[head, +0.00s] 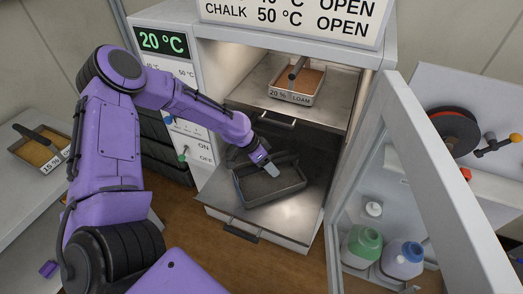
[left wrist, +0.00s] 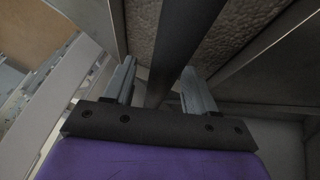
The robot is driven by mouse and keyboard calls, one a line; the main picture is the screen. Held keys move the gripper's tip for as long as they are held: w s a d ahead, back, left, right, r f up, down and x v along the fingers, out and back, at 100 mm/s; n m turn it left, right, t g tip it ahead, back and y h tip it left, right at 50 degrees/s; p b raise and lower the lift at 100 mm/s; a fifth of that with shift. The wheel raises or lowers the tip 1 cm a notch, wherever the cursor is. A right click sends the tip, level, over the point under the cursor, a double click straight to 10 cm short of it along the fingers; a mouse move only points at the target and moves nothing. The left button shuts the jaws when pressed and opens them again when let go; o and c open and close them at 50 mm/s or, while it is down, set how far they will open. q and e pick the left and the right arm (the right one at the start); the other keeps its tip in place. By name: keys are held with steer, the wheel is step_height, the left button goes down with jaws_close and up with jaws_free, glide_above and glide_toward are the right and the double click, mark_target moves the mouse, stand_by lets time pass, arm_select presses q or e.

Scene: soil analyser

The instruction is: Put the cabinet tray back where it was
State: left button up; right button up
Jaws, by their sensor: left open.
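A dark grey tray (head: 288,186) rests on the lower metal shelf (head: 228,197) of the open cabinet, turned at an angle to the shelf edges. My left gripper (head: 265,167) reaches in from the left and is over this tray. In the left wrist view my gripper's fingers (left wrist: 158,72) are apart, and a dark bar (left wrist: 186,35), which looks like the tray's handle, runs between them. Contact is hard to tell. The rough brown surface beyond the bar looks like the tray's contents. Part of the tray is hidden behind my gripper. My right gripper is not in view.
A tray labelled 20 % LOAM (head: 292,96) stands on the upper shelf. The open cabinet door (head: 428,165), holding bottles (head: 362,243), bounds the right side. A control panel (head: 183,100) is at the left. A 15 % tray (head: 40,150) sits on the left table.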

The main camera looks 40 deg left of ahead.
arm_select(q)
steer(key=v, duration=1)
steer(key=shift+s+r, duration=0.15)
steer(key=shift+s, duration=0.05)
steer(key=shift+a, duration=0.1)
